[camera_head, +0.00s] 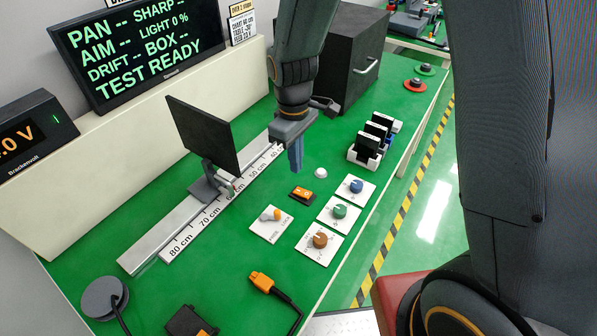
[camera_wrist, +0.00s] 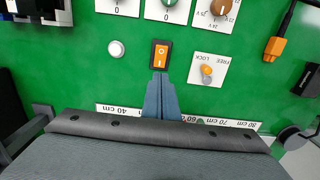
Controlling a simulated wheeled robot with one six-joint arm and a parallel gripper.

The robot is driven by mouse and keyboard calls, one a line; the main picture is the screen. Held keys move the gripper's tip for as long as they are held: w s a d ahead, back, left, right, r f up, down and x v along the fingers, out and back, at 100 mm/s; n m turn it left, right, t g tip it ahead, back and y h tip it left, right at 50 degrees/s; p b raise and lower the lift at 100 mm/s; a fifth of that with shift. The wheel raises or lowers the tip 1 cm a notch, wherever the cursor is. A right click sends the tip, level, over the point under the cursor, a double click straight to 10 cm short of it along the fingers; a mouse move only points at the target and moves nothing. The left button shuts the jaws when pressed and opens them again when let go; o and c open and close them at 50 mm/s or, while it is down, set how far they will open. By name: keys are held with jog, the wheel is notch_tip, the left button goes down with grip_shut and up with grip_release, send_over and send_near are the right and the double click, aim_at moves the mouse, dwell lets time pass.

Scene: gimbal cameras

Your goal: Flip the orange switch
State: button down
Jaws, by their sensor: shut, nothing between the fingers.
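The orange switch (camera_head: 302,194) is a small orange rocker in a black frame, set on the green bench beside the ruler rail. It also shows in the wrist view (camera_wrist: 160,54), upright in the picture, with a circle mark at its top and a line mark at its bottom. My gripper (camera_head: 296,168) is shut and empty, pointing down over the bench just behind the switch in the head view. In the wrist view its fingertips (camera_wrist: 160,76) reach the lower edge of the switch frame. I cannot tell whether they touch it.
A white round button (camera_head: 320,173), a FREE/LOCK toggle plate (camera_head: 271,224) and blue, green and brown knobs (camera_head: 320,240) surround the switch. A black panel (camera_head: 203,135) stands on the rail. A dark box (camera_head: 350,60) stands behind my gripper. An orange connector (camera_head: 262,283) lies in front.

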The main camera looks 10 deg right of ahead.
notch_tip(320, 180, up, 7)
jog(key=b, duration=0.1)
jog(key=shift+w+a, duration=0.4)
jog(key=shift+a, duration=0.05)
jog(key=shift+f, duration=0.1)
